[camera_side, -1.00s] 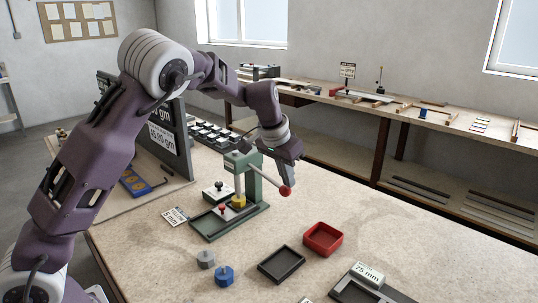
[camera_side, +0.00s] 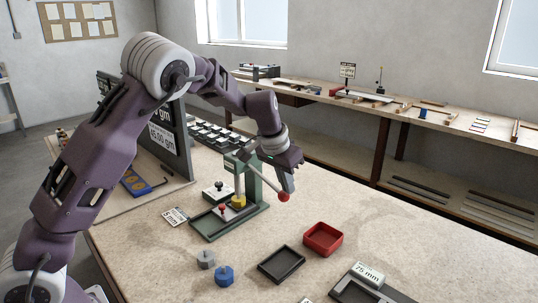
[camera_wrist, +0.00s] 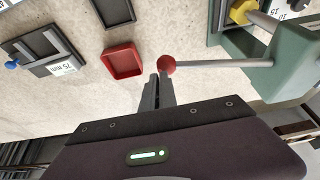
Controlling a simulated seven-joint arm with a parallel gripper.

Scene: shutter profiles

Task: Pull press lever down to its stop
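The green press (camera_side: 256,184) stands on the bench. Its grey lever (camera_side: 266,179) slopes down to the right from the press head and ends in a red ball knob (camera_side: 284,197). In the wrist view the lever (camera_wrist: 212,64) runs left to the red knob (camera_wrist: 166,64). My gripper (camera_side: 290,188) is over the lever's end, with its fingers pointing down at the knob. In the wrist view my gripper's fingers (camera_wrist: 158,80) are close together, their tips at the knob. The knob looks wider than the gap between them. Exact contact is hard to tell.
A red tray (camera_side: 323,239), a dark tray (camera_side: 281,264) and a 75 mm gauge (camera_side: 368,280) lie in front of the press. A grey weight (camera_side: 206,259) and a blue one (camera_side: 224,275) stand nearby. A dark display panel (camera_side: 150,130) stands behind at left.

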